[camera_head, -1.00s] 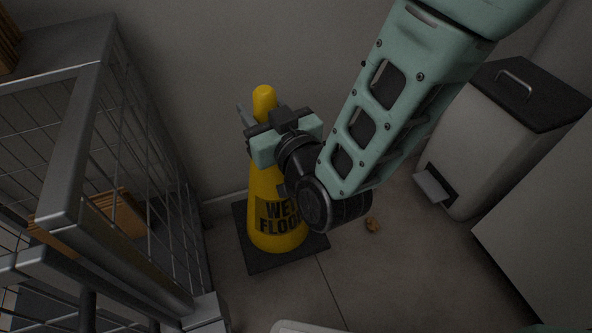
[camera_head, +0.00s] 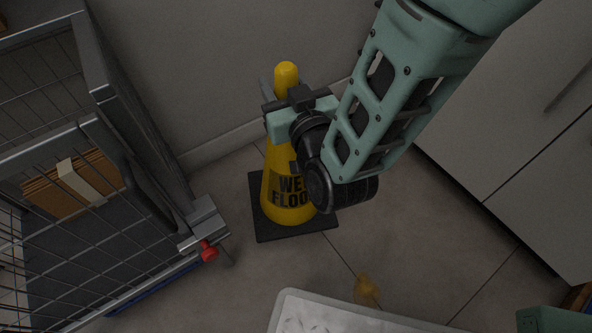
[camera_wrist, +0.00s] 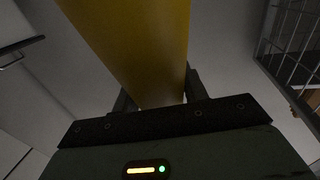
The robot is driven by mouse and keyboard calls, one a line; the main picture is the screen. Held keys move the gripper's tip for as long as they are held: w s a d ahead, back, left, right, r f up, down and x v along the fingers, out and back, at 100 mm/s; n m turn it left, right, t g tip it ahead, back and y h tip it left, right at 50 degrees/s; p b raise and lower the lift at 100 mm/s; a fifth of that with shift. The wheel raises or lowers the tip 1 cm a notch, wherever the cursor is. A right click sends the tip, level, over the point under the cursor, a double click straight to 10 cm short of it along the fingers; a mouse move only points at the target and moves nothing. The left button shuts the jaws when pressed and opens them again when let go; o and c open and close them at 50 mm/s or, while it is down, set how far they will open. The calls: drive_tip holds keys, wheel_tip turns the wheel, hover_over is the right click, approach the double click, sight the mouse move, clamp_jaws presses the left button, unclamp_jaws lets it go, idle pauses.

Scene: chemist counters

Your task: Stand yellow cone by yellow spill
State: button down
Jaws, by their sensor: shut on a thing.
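The yellow cone (camera_head: 274,190), marked WET FLOOR, is upright on its square black base in the head view. My gripper (camera_head: 284,117) is shut on its upper part, below the rounded tip. In the wrist view the cone (camera_wrist: 140,45) fills the top middle between the fingers (camera_wrist: 160,98). I cannot tell how far its base is above the floor. A small amber-yellow patch (camera_head: 367,288) shows on the floor, low and right of the cone; I cannot tell for sure whether it is the spill.
A grey wire cage trolley (camera_head: 95,85) with cardboard boxes (camera_head: 68,185) and a red knob (camera_head: 208,251) stands close on the left. A pale cabinet (camera_head: 500,130) stands on the right. Tiled floor (camera_head: 420,240) is clear between the cone and cabinet.

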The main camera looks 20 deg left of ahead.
wheel_tip(320, 180, down, 10)
drive_tip(key=b, duration=0.6)
drive_tip(key=c, duration=0.8)
unclamp_jaws()
drive_tip(key=shift+f, duration=0.15)
drive_tip(key=shift+o, duration=0.2)
drive_tip(key=p, duration=0.4)
approach(289, 153)
drive_tip(key=w, duration=0.1)
drive_tip(key=w+r, duration=0.1)
drive_tip(key=w+a, duration=0.1)
drive_tip(key=shift+w+r, duration=0.2)
drive_tip(key=shift+w, duration=0.2)
